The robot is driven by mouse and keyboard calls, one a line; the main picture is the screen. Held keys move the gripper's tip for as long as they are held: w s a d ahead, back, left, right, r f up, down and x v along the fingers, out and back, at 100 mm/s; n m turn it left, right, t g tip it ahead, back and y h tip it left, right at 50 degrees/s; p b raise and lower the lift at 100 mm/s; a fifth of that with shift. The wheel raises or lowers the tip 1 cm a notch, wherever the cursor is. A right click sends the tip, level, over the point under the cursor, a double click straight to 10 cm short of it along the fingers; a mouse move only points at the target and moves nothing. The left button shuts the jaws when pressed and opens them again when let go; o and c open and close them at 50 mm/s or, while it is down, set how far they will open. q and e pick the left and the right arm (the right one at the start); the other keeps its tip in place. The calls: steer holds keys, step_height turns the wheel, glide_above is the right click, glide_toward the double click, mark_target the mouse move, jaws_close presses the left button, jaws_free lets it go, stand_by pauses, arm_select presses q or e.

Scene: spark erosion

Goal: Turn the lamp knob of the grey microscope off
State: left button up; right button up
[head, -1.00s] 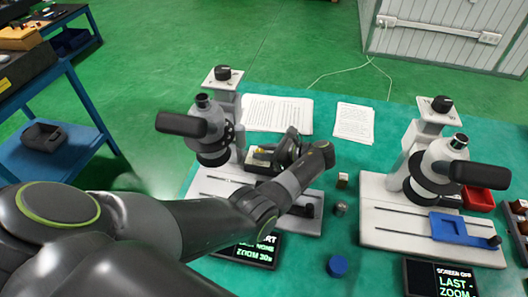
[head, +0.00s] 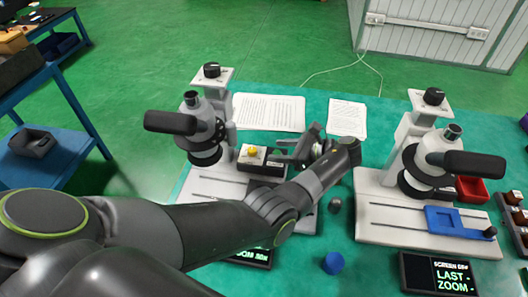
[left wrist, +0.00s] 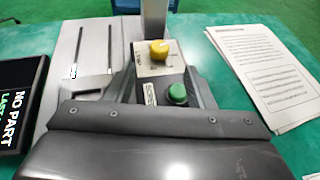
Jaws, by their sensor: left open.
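The left microscope (head: 203,135), with grey and white body and dark eyepiece arm, stands on a pale base. Beside its column is a small control box (head: 240,165) with a yellow knob (head: 252,152). In the left wrist view the yellow knob (left wrist: 159,49) is on the box's far part and a green button (left wrist: 177,94) on its near part. My left gripper (head: 282,151) is open, just right of the box, its jaws pointing toward it. In the left wrist view its jaws (left wrist: 163,80) lie either side of the box, apart from the knob. The knob's pointer setting is too small to tell.
A second microscope (head: 430,155) with a blue stage piece (head: 458,222) stands at the right. Paper sheets (head: 268,112) lie behind the left microscope. A blue round cap (head: 333,263) and a screen (head: 437,274) are in front. Green table shows between the microscopes.

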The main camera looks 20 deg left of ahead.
arm_select(q)
steer(key=b+v, duration=0.1)
steer(key=v, duration=0.7)
steer(key=shift+d, duration=0.35)
steer(key=shift+r, duration=0.1)
